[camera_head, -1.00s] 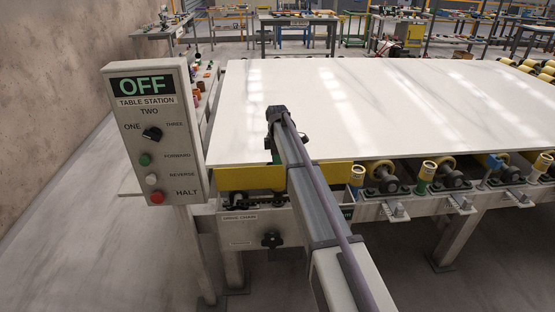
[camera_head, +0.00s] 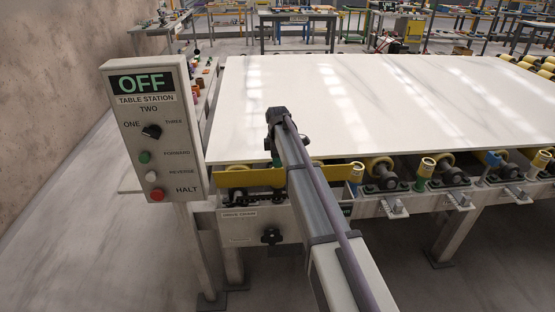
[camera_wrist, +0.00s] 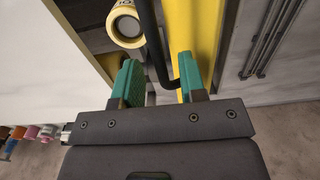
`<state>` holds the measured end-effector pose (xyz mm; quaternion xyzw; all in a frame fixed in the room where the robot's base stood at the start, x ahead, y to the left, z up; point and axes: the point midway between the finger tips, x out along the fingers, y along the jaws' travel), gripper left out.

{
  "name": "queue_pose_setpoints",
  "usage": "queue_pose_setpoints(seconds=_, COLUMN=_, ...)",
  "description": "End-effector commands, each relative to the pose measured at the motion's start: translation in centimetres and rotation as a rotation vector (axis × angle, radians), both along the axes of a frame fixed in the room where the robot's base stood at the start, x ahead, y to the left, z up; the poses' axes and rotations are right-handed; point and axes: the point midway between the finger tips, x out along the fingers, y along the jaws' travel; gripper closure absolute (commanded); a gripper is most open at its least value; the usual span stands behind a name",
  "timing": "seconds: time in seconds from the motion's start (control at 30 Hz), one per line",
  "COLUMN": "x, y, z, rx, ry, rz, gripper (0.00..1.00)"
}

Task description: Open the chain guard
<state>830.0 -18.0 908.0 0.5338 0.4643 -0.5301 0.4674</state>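The chain guard (camera_head: 250,179) is a yellow panel on the front of the roller table, above the drive chain label. Its top edge leans out, and roller parts show behind it. In the wrist view the yellow guard (camera_wrist: 205,25) runs beside my right finger. A black bent handle rod (camera_wrist: 152,45) joins the guard and passes between my green fingers. My gripper (camera_wrist: 157,72) is open around the rod, with a visible gap on the left side. In the head view my gripper (camera_head: 276,158) is mostly hidden behind my arm.
A large white slab (camera_head: 380,105) lies on the table close behind the guard. A control box (camera_head: 150,130) reading OFF stands at the left. Yellow rollers (camera_head: 380,168) and brackets line the front edge to the right. A black knob (camera_head: 271,237) sits below the guard.

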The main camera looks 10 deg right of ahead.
Motion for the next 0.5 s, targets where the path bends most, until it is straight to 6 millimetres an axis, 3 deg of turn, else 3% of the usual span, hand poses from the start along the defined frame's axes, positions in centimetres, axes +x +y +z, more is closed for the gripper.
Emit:
queue_pose_setpoints(seconds=0.17, x=0.0, y=0.0, z=1.4, rx=0.0, ry=0.0, rz=0.0, gripper=0.62)
queue_pose_setpoints(seconds=0.5, x=-0.1, y=0.0, z=9.4, rx=0.0, ry=0.0, rz=0.0, gripper=0.62)
